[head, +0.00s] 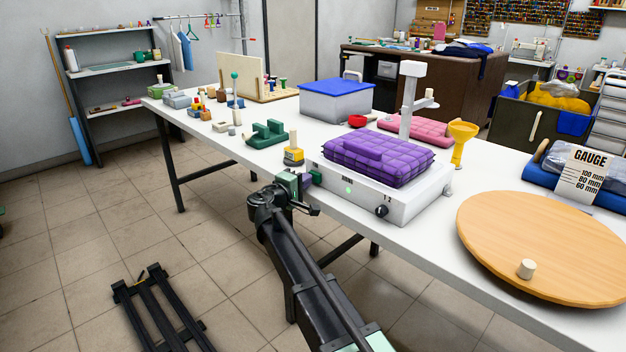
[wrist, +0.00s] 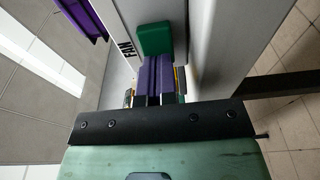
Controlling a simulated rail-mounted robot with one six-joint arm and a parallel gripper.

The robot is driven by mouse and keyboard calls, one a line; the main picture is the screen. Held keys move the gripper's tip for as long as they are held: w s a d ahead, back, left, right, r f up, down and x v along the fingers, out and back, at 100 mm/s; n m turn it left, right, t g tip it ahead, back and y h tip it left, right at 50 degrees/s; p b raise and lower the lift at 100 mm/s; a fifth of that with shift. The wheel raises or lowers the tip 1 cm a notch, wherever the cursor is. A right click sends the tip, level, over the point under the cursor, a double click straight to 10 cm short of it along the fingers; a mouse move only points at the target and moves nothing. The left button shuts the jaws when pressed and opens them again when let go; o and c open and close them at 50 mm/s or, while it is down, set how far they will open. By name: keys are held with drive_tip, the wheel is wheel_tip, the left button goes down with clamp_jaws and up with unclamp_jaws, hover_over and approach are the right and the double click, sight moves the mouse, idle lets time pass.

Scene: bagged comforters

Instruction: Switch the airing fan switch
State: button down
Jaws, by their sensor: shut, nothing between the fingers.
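The white base unit (head: 345,205) stands at the table's front edge with a purple quilted bag (head: 375,160) on top. A green light (head: 347,189) and a black knob (head: 381,211) marked "1 2" are on its front. A small green block-shaped switch (head: 316,177) sits at its left end; it also shows in the wrist view (wrist: 155,38), beside the letters "FAN" on the white panel. My gripper (head: 304,184) is shut and empty. In the wrist view its fingers (wrist: 155,62) point at the green switch, their tips right at its edge; I cannot tell whether they touch.
A round wooden board (head: 545,245) lies to the right. A yellow funnel (head: 462,140) and a white post (head: 408,100) stand behind the unit. Open floor (head: 110,220) lies in front.

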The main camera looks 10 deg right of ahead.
drive_tip(key=shift+w+d, duration=0.1)
idle(0.4)
drive_tip(key=shift+v, duration=2.5)
